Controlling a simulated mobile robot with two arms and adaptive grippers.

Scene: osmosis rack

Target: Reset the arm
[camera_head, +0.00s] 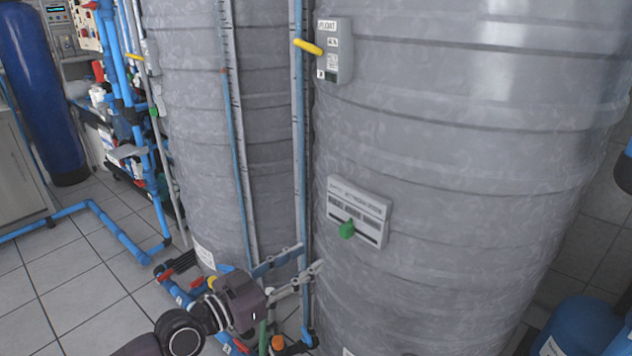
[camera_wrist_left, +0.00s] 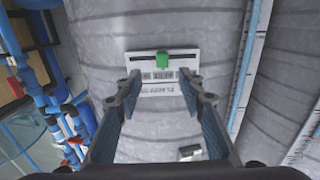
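My left gripper (camera_head: 311,258) is low in the middle of the head view, its two fingers spread apart with nothing between them. It is in front of the grey tanks, below and left of a white panel (camera_head: 372,207) with a green knob (camera_head: 347,230). In the left wrist view the open fingers (camera_wrist_left: 162,92) frame a similar white panel (camera_wrist_left: 140,66), upside down, with a green knob (camera_wrist_left: 162,61). The panel appears beyond the fingertips, with no contact visible. My right gripper does not show.
Large grey tanks (camera_head: 470,130) fill the middle and right. A grey box with a yellow lever (camera_head: 308,47) is higher up. Blue pipes (camera_head: 115,232) run over the tiled floor at left, near a blue cylinder (camera_head: 40,95). A blue vessel (camera_head: 582,330) stands lower right.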

